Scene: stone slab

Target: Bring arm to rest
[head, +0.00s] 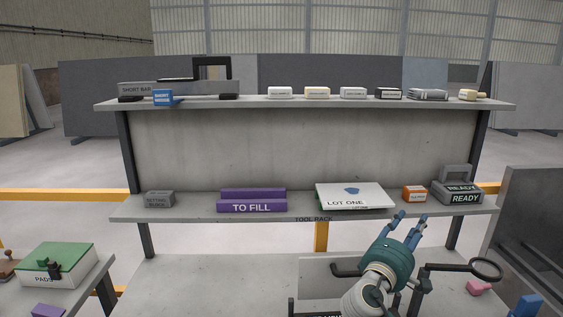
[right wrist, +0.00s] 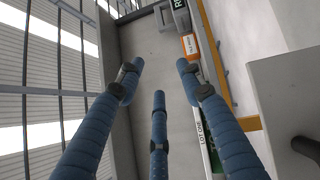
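My right gripper (head: 409,212) shows in the head view in front of the tool rack's lower shelf (head: 300,208), its blue fingers pointing up. In the right wrist view its three blue fingers (right wrist: 160,80) are spread apart with nothing between them. The gripper is open and empty. Beyond the fingers, the wrist view shows the grey rack surface, the orange box (right wrist: 190,44) and the edge of the LOT ONE board (right wrist: 203,135). Whether any finger touches the rack cannot be told. My left gripper is in neither view.
Small boxes line the upper shelf (head: 300,103). The lower-left slab (head: 210,285) is bare.

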